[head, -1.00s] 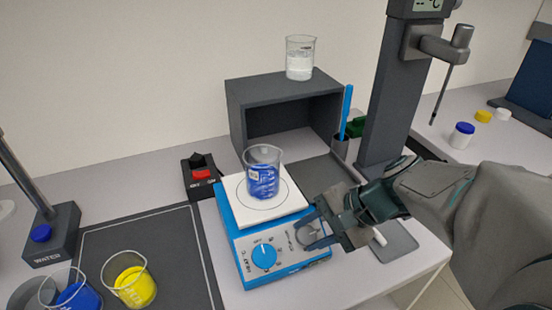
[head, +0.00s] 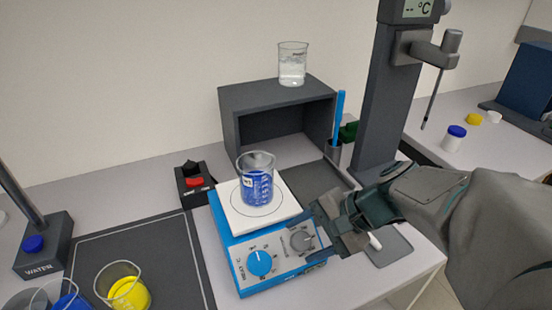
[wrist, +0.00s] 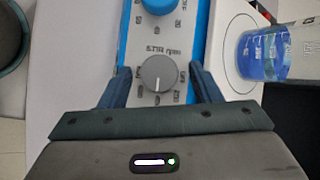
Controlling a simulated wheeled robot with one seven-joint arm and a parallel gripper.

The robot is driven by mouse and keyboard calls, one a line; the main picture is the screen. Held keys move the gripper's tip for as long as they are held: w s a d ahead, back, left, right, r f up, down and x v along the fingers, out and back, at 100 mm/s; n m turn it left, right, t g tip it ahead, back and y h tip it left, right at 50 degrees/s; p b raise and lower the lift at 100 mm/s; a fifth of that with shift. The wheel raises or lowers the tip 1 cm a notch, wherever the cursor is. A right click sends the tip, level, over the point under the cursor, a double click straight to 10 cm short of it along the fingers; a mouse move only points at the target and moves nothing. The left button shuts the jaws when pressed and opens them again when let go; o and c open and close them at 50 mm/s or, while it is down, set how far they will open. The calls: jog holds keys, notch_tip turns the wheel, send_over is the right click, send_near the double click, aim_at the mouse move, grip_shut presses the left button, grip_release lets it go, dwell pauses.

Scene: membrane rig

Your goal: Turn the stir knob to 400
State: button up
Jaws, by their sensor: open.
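The stir knob (wrist: 158,73) is a grey round dial on the front panel of the blue and white hotplate (head: 284,262). In the wrist view it is labelled "STIR rpm" and its white pointer mark is toward the gripper's palm. My gripper (wrist: 160,80) is open, with one finger on each side of the knob and a visible gap on both sides. The stir knob also shows in the head view (head: 302,240), beside my gripper. The blue heat knob (head: 260,262) is to its left.
A beaker of blue liquid (head: 257,185) stands on the white plate (head: 231,207) behind the knobs. A red switch (head: 194,182) is at the left. A dark stand (head: 378,100) rises behind my arm. Beakers with yellow (head: 129,293) and blue liquid stand at front left.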

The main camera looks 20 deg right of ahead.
jog(key=v, duration=1.3)
jog(key=shift+r+p, duration=0.2)
jog(key=shift+p, duration=0.2)
jog(key=shift+s+d, duration=0.1)
jog(key=shift+s, duration=0.05)
